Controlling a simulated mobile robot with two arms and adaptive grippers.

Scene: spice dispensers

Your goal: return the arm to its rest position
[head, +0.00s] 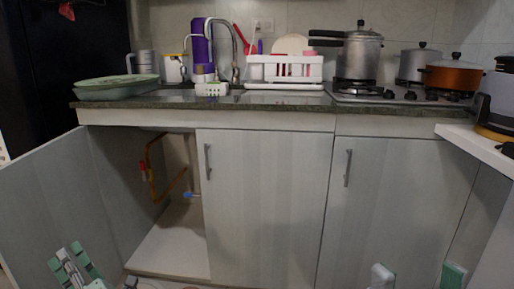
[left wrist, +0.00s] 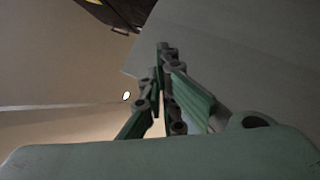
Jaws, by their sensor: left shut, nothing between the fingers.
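My left gripper (head: 74,262) is at the lower left of the head view, in front of the open cabinet door. In the left wrist view the same gripper (left wrist: 162,62) has its green-padded fingers together and holds nothing. At the bottom right of the head view are two pale and green parts that look like my right gripper (head: 418,274).
The open cabinet door (head: 48,215) swings out at the left, close to my left gripper. The cabinet inside shows a copper pipe (head: 152,172). Two closed doors (head: 260,210) stand to its right. The counter (head: 215,103) above carries a pressure cooker (head: 360,55), pots and a dish rack (head: 285,72).

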